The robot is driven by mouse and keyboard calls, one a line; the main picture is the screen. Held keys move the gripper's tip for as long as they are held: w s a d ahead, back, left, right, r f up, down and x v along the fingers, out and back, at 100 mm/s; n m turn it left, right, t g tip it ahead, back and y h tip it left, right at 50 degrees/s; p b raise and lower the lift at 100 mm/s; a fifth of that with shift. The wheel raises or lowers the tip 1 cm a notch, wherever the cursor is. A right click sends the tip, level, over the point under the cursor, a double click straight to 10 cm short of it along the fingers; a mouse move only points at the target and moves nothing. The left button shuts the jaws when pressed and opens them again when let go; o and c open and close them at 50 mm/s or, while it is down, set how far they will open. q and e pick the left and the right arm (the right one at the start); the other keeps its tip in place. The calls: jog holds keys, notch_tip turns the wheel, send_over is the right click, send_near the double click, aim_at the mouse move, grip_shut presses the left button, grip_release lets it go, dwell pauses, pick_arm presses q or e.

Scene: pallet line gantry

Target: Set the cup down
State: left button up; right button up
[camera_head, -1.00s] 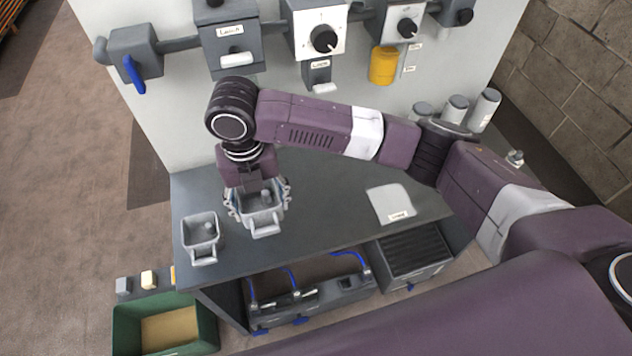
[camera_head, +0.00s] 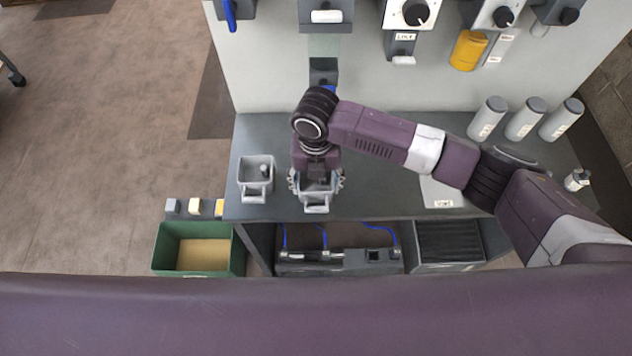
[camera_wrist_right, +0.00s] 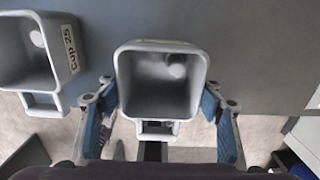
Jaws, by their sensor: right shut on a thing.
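My right gripper (camera_head: 316,182) is shut on a grey square cup (camera_head: 318,190) with a front handle, upright near the front edge of the grey table (camera_head: 385,203). In the right wrist view the blue fingers of the right gripper (camera_wrist_right: 160,98) flank the held cup (camera_wrist_right: 160,46), with a small round knob showing inside it. I cannot tell whether its base touches the table. A second, similar grey cup (camera_head: 256,178) stands just to its left; it carries a label in the right wrist view (camera_wrist_right: 70,48). My left gripper is out of view.
A white labelled plate (camera_head: 440,191) lies on the table to the right. Several grey bottles (camera_head: 525,118) stand at the back right. A green bin (camera_head: 200,265) is below on the left. Bare tabletop lies between the held cup and the plate.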

jog(key=shift+f, duration=0.15)
jog(key=o, duration=1.2)
jog(key=shift+c, duration=0.2)
notch_tip(320, 180, up, 12)
jog(key=b, duration=0.2)
jog(key=shift+r+b, duration=0.2)
jog(key=shift+b, duration=0.15)
